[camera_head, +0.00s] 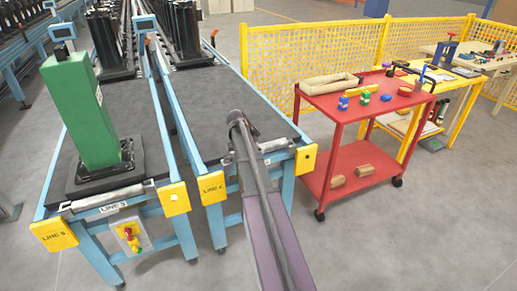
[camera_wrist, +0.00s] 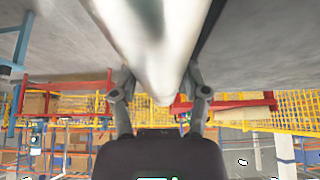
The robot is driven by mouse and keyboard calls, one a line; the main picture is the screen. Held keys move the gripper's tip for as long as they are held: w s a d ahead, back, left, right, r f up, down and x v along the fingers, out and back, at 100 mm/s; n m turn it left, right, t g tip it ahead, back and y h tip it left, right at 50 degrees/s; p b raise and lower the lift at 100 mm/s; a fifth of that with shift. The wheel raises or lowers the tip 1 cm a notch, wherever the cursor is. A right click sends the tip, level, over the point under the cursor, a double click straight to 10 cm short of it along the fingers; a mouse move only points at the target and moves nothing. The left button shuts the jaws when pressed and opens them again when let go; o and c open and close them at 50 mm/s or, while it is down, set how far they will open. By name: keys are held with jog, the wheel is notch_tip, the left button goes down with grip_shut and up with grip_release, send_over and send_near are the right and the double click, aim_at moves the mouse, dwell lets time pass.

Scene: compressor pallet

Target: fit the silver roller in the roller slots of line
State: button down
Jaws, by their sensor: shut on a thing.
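In the wrist view the two fingers of my gripper (camera_wrist: 160,88) are shut on the silver roller (camera_wrist: 158,38). The roller is seen close and nearly end-on, and it runs up out of the picture. In the head view my arm reaches over the near end of the line 4 conveyor (camera_head: 215,130); my gripper cannot be made out behind it. A silver cylinder piece (camera_head: 273,145) shows at that near end, right of my arm. I cannot tell whether it is the held roller or part of the line. The roller slots are too small or hidden to make out.
Line 5 (camera_head: 60,185) stands left, bearing a green block (camera_head: 85,110) on a black base, with a roller (camera_head: 105,197) at its near end. A red cart (camera_head: 345,107) with small parts stands right, before a yellow fence (camera_head: 285,55). Floor between is free.

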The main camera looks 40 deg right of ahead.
jog(key=shift+f+b, duration=1.55)
jog(key=shift+f, duration=0.05)
grip_release()
dwell(0.8)
jog(key=shift+r, duration=0.1)
notch_tip(320, 180, up, 11)
jog(key=p, duration=1.1)
jog(key=shift+r, duration=0.2)
dwell(1.1)
jog(key=s+a+n+y+p, duration=0.1)
jog(key=s+a+n, duration=0.4)
jog(key=a, duration=0.9)
jog(key=s+a+n+t+y, duration=0.1)
jog(key=s+a+n+y, duration=0.2)
jog(key=a, duration=1.1)
jog(key=s+a+n+y+p, duration=0.1)
jog(key=s+a+n, duration=0.7)
jog(key=a+n, duration=0.4)
jog(key=shift+s+a+f+n+y+p, duration=0.1)
jog(key=shift+s+a+n+y+p, duration=0.1)
jog(key=shift+a, duration=0.25)
jog(key=shift+s+a+f+n+y+p, duration=0.1)
jog(key=shift+s+a+n+y+p, duration=0.1)
jog(key=shift+a, duration=0.25)
